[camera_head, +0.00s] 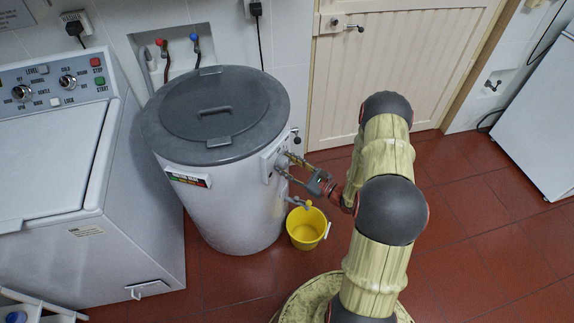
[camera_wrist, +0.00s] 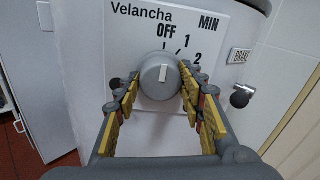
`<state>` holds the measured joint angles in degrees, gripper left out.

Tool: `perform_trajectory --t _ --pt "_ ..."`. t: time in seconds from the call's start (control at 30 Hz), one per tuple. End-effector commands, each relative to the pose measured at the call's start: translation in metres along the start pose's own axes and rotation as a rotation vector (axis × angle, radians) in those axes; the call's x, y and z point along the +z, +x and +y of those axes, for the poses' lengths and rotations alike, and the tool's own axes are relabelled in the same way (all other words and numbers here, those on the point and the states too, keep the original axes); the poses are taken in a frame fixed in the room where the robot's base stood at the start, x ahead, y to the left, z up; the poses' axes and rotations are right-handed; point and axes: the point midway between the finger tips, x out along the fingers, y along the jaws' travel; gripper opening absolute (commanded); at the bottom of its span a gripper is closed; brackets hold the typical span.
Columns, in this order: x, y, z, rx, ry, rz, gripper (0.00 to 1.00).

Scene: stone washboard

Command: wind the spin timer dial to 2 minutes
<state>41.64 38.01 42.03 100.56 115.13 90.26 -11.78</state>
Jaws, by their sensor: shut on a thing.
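The spin timer dial (camera_wrist: 158,84) is a round grey knob with a white pointer line, on the white panel (camera_wrist: 120,35) marked OFF, 1, 2 and MIN. The pointer line is nearly upright, close to the OFF direction and left of the 2. My gripper (camera_wrist: 160,92) is shut on the dial, with yellow-padded fingers on its left and right sides. In the head view, my gripper (camera_head: 286,165) reaches the panel on the right side of the white spin dryer (camera_head: 220,205) and hides most of the dial.
A BRAKE label (camera_wrist: 239,56) and dark knob (camera_wrist: 242,96) sit right of the dial. Below my gripper are a spout (camera_head: 298,202) and a yellow bucket (camera_head: 307,228). A washing machine (camera_head: 60,160) stands left; open tiled floor lies right.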

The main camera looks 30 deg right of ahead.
Motion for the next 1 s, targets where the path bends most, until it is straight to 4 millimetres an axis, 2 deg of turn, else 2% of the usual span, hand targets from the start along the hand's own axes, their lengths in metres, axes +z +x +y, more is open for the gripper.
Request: perform_trajectory --t 0.17,0.57,1.0 --pt "-0.0001 0.0000 0.0000 0.000 0.000 0.000 0.14" --pt "0.0018 -0.0001 -0.0001 0.001 0.083 0.004 0.14" --pt "0.0035 -0.0002 0.0000 0.004 0.451 0.023 0.14"
